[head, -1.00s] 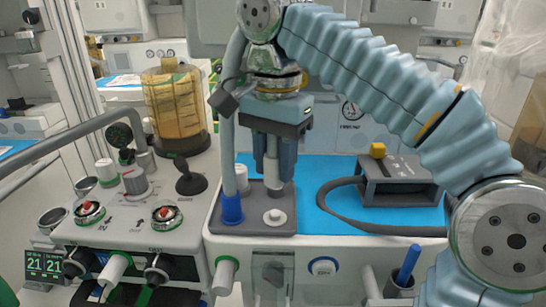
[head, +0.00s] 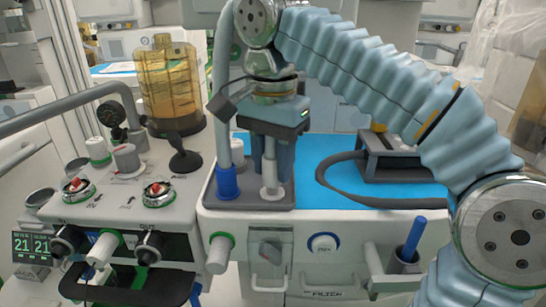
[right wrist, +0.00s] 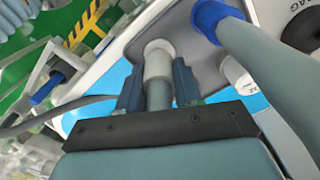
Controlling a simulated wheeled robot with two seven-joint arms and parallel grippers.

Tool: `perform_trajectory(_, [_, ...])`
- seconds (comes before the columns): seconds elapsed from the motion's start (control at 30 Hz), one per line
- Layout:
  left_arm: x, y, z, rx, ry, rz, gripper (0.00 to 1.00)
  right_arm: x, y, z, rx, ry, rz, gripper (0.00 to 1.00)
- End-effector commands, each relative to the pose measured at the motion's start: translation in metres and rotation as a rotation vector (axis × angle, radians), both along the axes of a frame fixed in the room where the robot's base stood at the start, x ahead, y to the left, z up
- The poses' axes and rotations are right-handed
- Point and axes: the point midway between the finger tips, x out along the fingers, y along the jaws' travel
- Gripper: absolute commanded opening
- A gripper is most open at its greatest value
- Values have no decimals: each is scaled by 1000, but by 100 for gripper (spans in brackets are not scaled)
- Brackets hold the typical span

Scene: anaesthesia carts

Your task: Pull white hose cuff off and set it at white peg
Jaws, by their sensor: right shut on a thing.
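My right gripper (head: 270,180) points down, its two blue-grey fingers shut on the white hose cuff (head: 269,178). In the right wrist view the cuff (right wrist: 158,64) sits between the fingertips, with grey hose behind it. The cuff stands upright over the white peg (head: 271,194) at the front of a dark grey tray (head: 246,201). Only the peg's round white base shows, and cuff and base look in contact; how deep the cuff sits I cannot tell. My left gripper is not in view.
A blue cuff (head: 227,183) on a grey hose stands left of the white cuff. A white cylinder (head: 239,150) stands behind that hose. A dark device (head: 392,165) with a looped cable rests on the blue mat (head: 318,192) to the right. Dials and knobs are at left.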

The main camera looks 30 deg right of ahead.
Motion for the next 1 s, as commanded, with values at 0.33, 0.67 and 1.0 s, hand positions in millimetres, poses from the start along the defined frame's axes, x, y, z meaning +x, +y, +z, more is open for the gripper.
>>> perform_trajectory(0.33, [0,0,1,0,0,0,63,0,0,1,0,0,0,0])
perform_trajectory(0.67, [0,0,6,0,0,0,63,0,0,1,0,-1,0,0])
perform_trajectory(1.0, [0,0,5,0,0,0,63,0,0,1,0,-1,0,0])
